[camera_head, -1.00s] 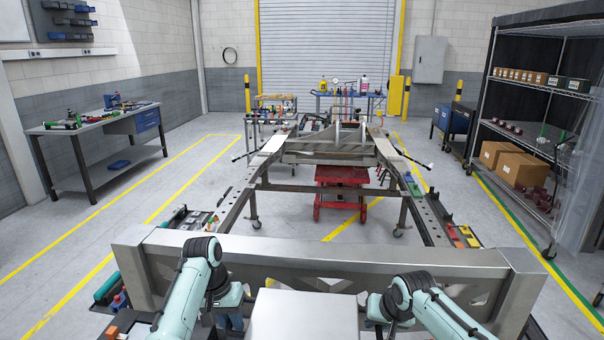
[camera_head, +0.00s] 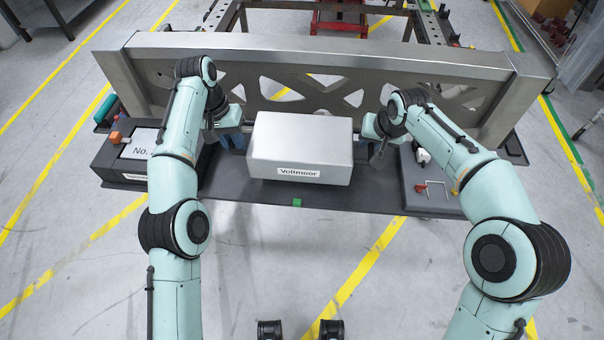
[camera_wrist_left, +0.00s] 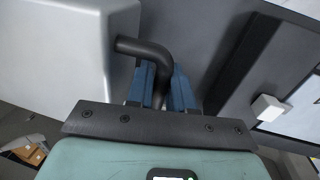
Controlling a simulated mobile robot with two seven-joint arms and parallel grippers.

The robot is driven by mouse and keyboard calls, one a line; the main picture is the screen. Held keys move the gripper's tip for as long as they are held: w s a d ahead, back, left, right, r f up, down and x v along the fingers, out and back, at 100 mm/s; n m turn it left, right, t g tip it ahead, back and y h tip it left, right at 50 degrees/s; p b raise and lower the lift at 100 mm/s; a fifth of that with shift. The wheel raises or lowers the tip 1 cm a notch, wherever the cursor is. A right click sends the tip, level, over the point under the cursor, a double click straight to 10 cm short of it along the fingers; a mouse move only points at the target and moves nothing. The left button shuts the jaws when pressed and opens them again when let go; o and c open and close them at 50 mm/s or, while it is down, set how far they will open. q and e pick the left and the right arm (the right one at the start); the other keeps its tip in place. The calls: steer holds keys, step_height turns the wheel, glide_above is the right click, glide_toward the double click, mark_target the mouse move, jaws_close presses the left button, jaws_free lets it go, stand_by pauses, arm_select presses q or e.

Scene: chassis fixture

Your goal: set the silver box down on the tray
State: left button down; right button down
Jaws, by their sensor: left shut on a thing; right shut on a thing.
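The silver box (camera_head: 300,138), with a "Voltmoor" label on its front, is level in the middle of the head view. Its side also shows in the left wrist view (camera_wrist_left: 60,50). My left gripper (camera_head: 238,136) is at the box's left side; its blue fingers (camera_wrist_left: 162,88) are shut on a black bent handle (camera_wrist_left: 150,52). My right gripper (camera_head: 376,148) is shut at the box's right side, its grip partly hidden by the wrist. The dark grey tray (camera_head: 345,198) lies under the box. I cannot tell whether the box touches it.
A metal cross-beam (camera_head: 330,62) with triangular cutouts stands just behind the box. A dark block with a "No." plate (camera_head: 140,145) is on the left. A grey panel with a red clip (camera_head: 430,190) is on the right. Open floor lies in front.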

arm_select(q)
steer(key=shift+w+r, duration=0.1)
steer(key=shift+r, duration=0.05)
arm_select(e)
steer(key=shift+w+r, duration=0.15)
